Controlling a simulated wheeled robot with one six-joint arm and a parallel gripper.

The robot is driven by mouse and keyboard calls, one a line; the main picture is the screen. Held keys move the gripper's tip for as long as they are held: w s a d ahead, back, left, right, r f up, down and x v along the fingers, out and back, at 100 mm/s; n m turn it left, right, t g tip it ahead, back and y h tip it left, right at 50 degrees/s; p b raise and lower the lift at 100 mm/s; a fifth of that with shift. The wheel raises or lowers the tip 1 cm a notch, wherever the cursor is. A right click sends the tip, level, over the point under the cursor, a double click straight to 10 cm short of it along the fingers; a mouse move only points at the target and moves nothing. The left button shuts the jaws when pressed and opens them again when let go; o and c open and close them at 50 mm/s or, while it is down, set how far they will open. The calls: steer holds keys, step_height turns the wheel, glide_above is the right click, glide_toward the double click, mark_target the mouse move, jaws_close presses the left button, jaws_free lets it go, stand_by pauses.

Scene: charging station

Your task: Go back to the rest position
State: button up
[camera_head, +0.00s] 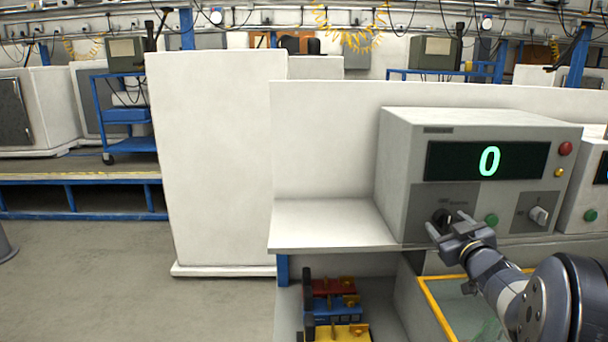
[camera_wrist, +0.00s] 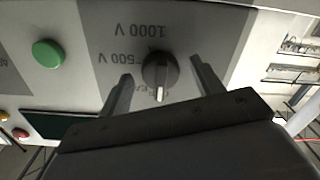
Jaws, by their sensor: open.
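My gripper (camera_head: 447,226) is open in front of the lower left of the grey station box (camera_head: 400,150), close to a black rotary knob (camera_head: 441,216). In the wrist view the knob (camera_wrist: 160,72) sits between the two spread fingers of my gripper (camera_wrist: 161,85), with a gap on each side. Labels "500 V" and "1000 V" stand around the knob. Whether the fingers reach past the knob's face, I cannot tell. The display (camera_head: 488,161) shows a green 0.
A green button (camera_head: 491,220) and a grey switch (camera_head: 539,215) are right of the knob. A red light (camera_head: 565,148) is above them. A white shelf (camera_head: 330,222) is bare at left. Below are coloured blocks (camera_head: 335,305) and a yellow-edged bin (camera_head: 440,312). Open floor lies left.

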steer(key=shift+r+m+p, duration=0.2)
steer(key=shift+m+p, duration=0.2)
steer(key=shift+m, duration=0.2)
steer(key=s+b, duration=0.2)
steer(key=s, duration=0.9)
steer(key=shift+d+f, duration=0.15)
steer(key=shift+f, duration=0.05)
